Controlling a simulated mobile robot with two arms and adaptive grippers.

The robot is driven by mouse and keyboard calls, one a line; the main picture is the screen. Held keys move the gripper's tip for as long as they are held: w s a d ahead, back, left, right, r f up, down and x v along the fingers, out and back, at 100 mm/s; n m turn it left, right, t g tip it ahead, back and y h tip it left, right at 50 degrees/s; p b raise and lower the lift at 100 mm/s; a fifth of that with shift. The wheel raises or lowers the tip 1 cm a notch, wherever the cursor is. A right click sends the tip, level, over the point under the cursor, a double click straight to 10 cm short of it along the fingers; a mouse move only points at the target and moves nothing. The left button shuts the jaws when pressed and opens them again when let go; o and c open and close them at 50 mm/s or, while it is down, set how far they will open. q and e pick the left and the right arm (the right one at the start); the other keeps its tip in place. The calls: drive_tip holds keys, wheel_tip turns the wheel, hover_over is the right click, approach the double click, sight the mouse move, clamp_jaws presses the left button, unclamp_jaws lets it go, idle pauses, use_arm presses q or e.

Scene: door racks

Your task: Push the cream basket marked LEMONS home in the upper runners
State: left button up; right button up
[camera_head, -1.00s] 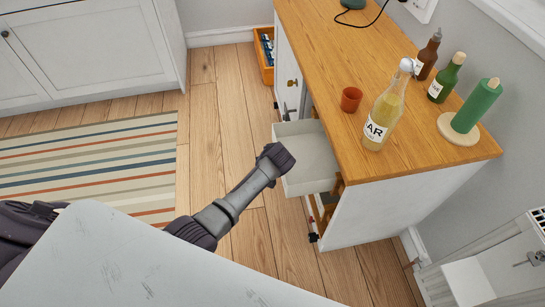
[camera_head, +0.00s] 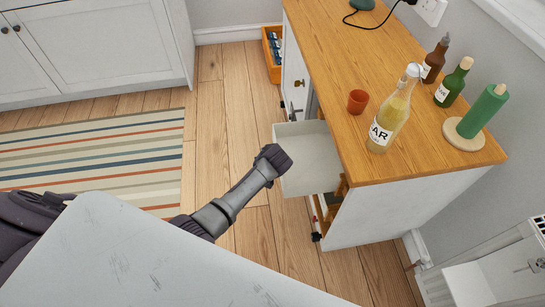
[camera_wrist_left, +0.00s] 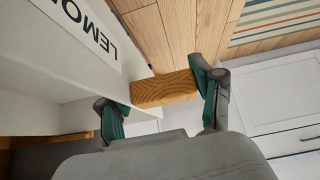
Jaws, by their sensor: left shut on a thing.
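The cream basket (camera_head: 307,160) sticks out of the side of the wood-topped cabinet in the head view, below the top. In the left wrist view its pale wall (camera_wrist_left: 60,60) fills the left, with a label (camera_wrist_left: 88,25) reading "LEMO", the rest cut off. My left gripper (camera_head: 272,160) is at the basket's outer end. In the wrist view the gripper (camera_wrist_left: 160,100) has its green-padded fingers on either side of a wooden block (camera_wrist_left: 165,89), apparently the basket's handle, and is shut on it. The runners are hidden. My right gripper is not in view.
The cabinet top (camera_head: 400,155) holds an orange cup (camera_head: 357,101), a yellow bottle (camera_head: 390,115), two darker bottles and a green roll (camera_head: 482,110) on a stand. An orange crate (camera_head: 272,55) stands behind on the floor. The floor left of the basket is clear up to a striped rug (camera_head: 90,155).

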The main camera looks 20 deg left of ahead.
use_arm(q)
drive_tip(key=shift+s+a+p, duration=0.35)
drive_tip(key=shift+a, duration=0.2)
drive_tip(key=shift+s+a+p, duration=0.3)
drive_tip(key=shift+a, duration=0.2)
drive_tip(key=shift+s+a+p, duration=0.3)
drive_tip(key=shift+s+a, duration=0.05)
drive_tip(key=shift+a, duration=0.25)
drive_tip(key=shift+s+a+p, duration=0.3)
drive_tip(key=shift+s+a, duration=0.05)
drive_tip(key=shift+a, duration=0.2)
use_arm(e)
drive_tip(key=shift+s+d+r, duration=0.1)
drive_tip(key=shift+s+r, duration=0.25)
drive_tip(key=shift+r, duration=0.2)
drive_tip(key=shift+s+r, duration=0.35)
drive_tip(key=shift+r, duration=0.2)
use_arm(q)
drive_tip(key=shift+p, duration=0.35)
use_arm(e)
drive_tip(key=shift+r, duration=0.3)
